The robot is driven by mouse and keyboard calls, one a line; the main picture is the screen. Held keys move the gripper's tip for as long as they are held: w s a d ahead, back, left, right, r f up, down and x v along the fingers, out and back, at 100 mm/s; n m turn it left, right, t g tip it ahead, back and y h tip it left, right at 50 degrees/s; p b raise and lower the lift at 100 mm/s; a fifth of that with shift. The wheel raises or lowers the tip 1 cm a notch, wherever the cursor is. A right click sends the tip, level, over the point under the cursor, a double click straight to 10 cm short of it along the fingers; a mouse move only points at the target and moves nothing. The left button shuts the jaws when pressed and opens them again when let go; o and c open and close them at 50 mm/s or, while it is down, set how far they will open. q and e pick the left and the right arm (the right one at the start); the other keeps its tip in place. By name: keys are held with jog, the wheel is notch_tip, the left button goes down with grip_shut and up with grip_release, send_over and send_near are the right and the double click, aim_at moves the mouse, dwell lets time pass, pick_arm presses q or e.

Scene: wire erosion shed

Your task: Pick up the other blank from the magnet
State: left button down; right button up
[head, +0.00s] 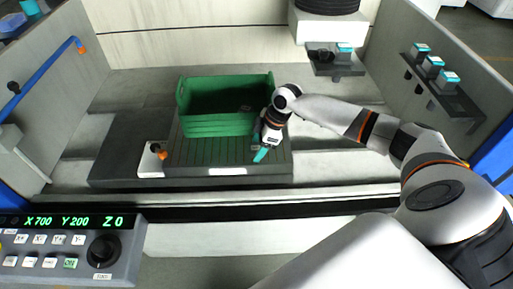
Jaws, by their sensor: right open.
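The magnet (205,158) is a dark, grooved plate with a pale strip on its front edge. My right gripper (261,154) is low over the right part of the magnet, beside the green crate's right front corner. No blank shows clearly on the magnet; the gripper and wrist cover part of that area, and I cannot tell whether one lies between the fingers. My left gripper is out of view.
The green crate (203,126) stands on the rear of the magnet, close to my right gripper. A control panel (68,250) is at front left. Wall shelves (440,90) hold teal-topped items at right.

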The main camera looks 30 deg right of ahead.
jog(key=shift+c, duration=0.4)
jog(key=c, duration=1.2)
jog(key=shift+c, duration=0.2)
jog(key=shift+r, duration=0.1)
